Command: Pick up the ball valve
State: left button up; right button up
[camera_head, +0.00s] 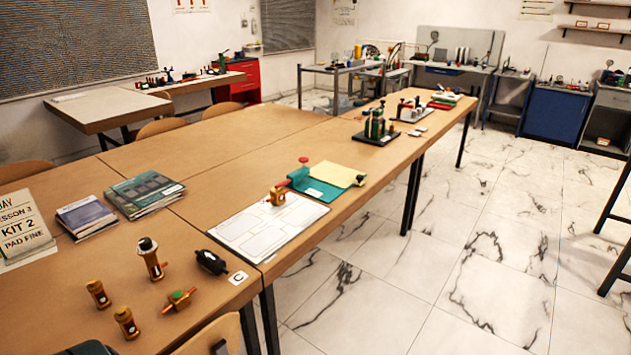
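A small brass fitting with a green top and stubs at its sides (179,299) lies on the near wooden table; it looks like the ball valve. Around it are a short brass cylinder (97,293), a second one (126,322) and a taller brass part with a dark cap (150,258). A black rounded part with end stubs (211,262) lies to its right, by a white card marked C (238,278). Nothing touches the ball valve. Neither of my grippers is in view.
Chair backs (212,338) edge the table's front.

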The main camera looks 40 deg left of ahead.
aim_at(277, 199)
jog(key=i+u, duration=0.1)
jog(key=i, duration=0.75)
jog(key=i+l+u, duration=0.1)
jog(key=i, duration=0.75)
jog(key=l, duration=0.1)
